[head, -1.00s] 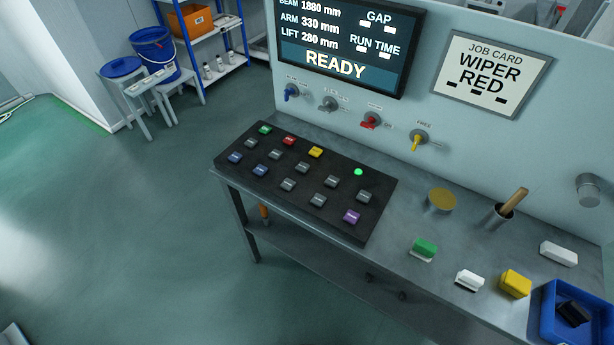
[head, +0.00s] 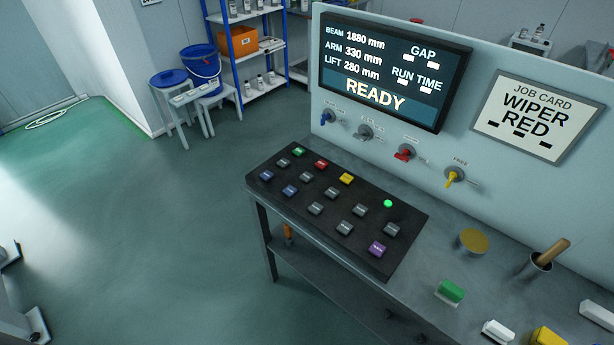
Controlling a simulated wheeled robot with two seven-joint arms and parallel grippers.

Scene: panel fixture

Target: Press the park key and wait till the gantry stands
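The black key panel (head: 400,232) lies on the metal bench and carries several coloured keys. There is a green key (head: 298,152), a red key (head: 321,164), a yellow key (head: 346,179) and a purple key (head: 377,249). Blue keys (head: 290,190) and grey keys (head: 338,226) fill the rest. The key labels are too small to read, so I cannot tell which is the park key. A green lamp (head: 388,203) is lit on the panel. The screen (head: 391,72) reads READY, beam 1880 mm, arm 330 mm, lift 280 mm. No gripper and no gantry is identifiable in view.
Coloured knobs, including a red one (head: 404,153), line the upright panel beside a job card (head: 530,115) reading WIPER RED. A green block (head: 450,292) and a cup (head: 542,262) stand on the bench. A blue bucket (head: 203,65) stands behind.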

